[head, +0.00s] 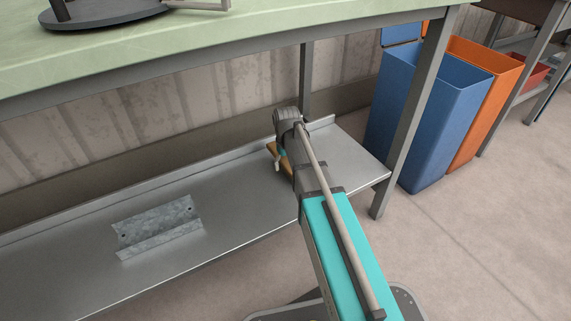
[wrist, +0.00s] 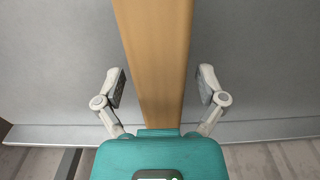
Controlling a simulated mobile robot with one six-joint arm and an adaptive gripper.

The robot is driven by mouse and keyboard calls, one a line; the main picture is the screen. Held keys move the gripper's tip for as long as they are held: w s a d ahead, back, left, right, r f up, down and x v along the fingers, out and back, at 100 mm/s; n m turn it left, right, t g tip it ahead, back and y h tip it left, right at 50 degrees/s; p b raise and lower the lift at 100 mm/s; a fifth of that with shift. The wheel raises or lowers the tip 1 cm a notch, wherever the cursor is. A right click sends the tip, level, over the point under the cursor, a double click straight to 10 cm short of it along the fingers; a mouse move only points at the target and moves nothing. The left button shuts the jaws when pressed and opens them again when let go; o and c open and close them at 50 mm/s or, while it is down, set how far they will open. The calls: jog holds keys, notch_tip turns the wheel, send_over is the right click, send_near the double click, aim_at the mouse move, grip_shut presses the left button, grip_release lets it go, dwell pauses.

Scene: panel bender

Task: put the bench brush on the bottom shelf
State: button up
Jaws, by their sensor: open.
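The bench brush (wrist: 154,45) shows in the wrist view as a long tan wooden bar, running from the top edge down between the fingers. Its bristles cannot be seen. My gripper (wrist: 160,86) is open, with one finger on each side of the wood and a gap on both sides. In the head view a small tan piece of the brush (head: 273,148) shows beside my wrist, low over the bottom shelf (head: 345,160); my arm hides the rest. The shelf is bare grey metal, and the brush appears to lie on it.
A galvanized bent bracket (head: 158,228) lies on the shelf to the left. The green bench top (head: 250,35) is above, with a table leg (head: 412,110) at the right. Blue (head: 425,120) and orange (head: 490,100) bins stand beyond the leg. The shelf between bracket and gripper is clear.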

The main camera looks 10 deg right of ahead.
aim_at(286, 161)
jog(key=shift+r, duration=0.2)
notch_tip(286, 161, up, 12)
jog(key=p, duration=1.2)
jog(key=shift+s, duration=0.1)
dwell(0.7)
jog(key=s+m, duration=0.3)
jog(key=s, duration=1.4)
jog(key=shift+s+d+m, duration=0.25)
jog(key=shift+d+m, duration=0.05)
jog(key=shift+d, duration=0.05)
